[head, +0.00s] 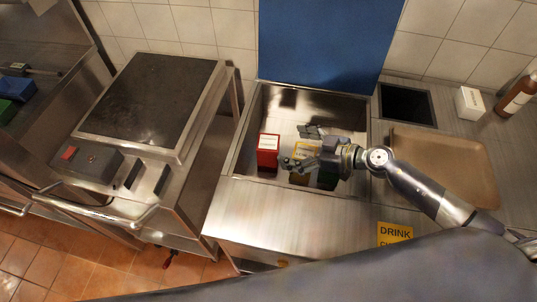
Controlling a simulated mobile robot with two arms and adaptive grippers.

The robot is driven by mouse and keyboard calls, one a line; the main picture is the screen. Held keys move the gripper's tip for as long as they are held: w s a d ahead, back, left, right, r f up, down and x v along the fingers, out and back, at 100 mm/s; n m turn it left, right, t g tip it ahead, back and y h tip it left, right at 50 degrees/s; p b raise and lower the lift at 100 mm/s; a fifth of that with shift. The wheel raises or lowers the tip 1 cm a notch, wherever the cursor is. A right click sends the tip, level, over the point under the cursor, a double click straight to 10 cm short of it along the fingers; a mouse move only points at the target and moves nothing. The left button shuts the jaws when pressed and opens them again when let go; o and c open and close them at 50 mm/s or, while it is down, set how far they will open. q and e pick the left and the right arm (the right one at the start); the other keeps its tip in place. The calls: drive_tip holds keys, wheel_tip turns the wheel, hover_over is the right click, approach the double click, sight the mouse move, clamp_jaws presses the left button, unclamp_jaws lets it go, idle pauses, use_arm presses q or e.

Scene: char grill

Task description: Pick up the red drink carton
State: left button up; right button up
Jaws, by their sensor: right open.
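The red drink carton (268,151) stands in a sunken metal bin (240,150) in the counter, near the bin's left side. My right gripper (299,147) reaches in from the right, over the bin. Its fingers are spread open and point left toward the carton, with a gap between them and it. A yellow item (302,151) shows between the fingers, and a dark item partly hidden by the gripper lies below it. My left gripper is not in view.
A griddle (150,95) with a metal frame stands to the left. A brown tray (450,165) lies on the counter at right, under my right arm. A white box (469,103) and a bottle (517,96) stand behind it. A blue panel (325,45) rises behind the bin.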

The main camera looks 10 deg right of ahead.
sight(269, 141)
drive_tip(key=x, duration=0.6)
drive_tip(key=shift+a, duration=0.25)
drive_tip(key=shift+r, duration=0.1)
drive_tip(key=c, duration=1.9)
drive_tip(key=shift+r, duration=0.1)
